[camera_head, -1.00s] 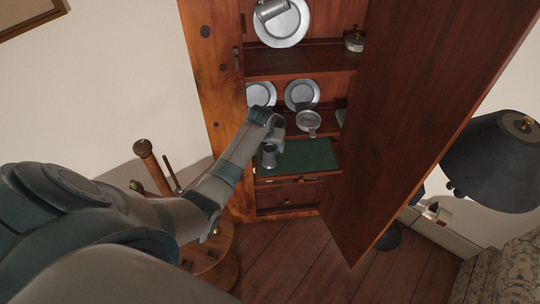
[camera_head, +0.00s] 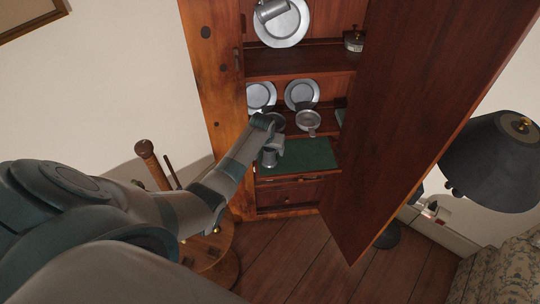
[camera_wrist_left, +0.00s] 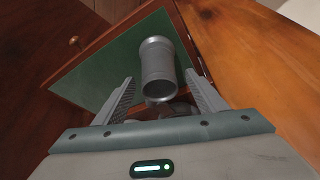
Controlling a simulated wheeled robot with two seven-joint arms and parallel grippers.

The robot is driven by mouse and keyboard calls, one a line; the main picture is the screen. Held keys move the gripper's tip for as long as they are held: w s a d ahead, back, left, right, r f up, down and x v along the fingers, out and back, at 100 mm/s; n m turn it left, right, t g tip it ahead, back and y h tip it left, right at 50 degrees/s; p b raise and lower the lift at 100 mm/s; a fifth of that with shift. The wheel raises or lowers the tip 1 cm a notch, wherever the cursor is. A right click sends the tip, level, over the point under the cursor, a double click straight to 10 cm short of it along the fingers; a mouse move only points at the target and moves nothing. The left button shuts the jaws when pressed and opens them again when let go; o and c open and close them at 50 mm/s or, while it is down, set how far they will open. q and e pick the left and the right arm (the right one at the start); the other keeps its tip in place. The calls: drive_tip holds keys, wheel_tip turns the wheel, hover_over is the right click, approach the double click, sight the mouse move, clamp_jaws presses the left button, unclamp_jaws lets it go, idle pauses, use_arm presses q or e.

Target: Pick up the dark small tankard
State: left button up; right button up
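A dark grey small tankard (camera_head: 269,159) stands on the green-covered ledge of the cabinet. In the left wrist view the tankard (camera_wrist_left: 157,70) shows as a grey cylinder between and beyond my left fingertips. My left gripper (camera_wrist_left: 160,82) is open, with one finger on each side of the tankard's near end. No firm contact can be seen. In the head view my left gripper (camera_head: 275,139) is just above the tankard and partly covers its top. The tankard's handle cannot be made out. My right gripper is not in view.
A lidded-looking grey vessel (camera_head: 308,121) stands on the shelf just behind and to the right. Pewter plates (camera_head: 302,93) lean further back. The open cabinet door (camera_head: 415,110) blocks the right side. The green ledge (camera_head: 312,155) is clear right of the tankard.

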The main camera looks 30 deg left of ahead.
use_arm(q)
drive_tip(key=c, duration=1.2)
drive_tip(key=shift+r, duration=0.15)
drive_tip(key=shift+w+r, duration=0.1)
drive_tip(key=shift+r, duration=0.4)
drive_tip(key=shift+c, duration=0.3)
drive_tip(key=r, duration=0.1)
drive_tip(key=d+r+b, duration=0.1)
drive_tip(key=r, duration=0.1)
drive_tip(key=shift+w+b, duration=0.1)
drive_tip(key=shift+b, duration=0.2)
drive_tip(key=w+d+r+b, duration=0.2)
drive_tip(key=d+r, duration=0.4)
drive_tip(key=d, duration=0.4)
drive_tip(key=shift+d+r+b, duration=0.25)
drive_tip(key=shift+r+b, duration=0.15)
drive_tip(key=shift+b, duration=0.15)
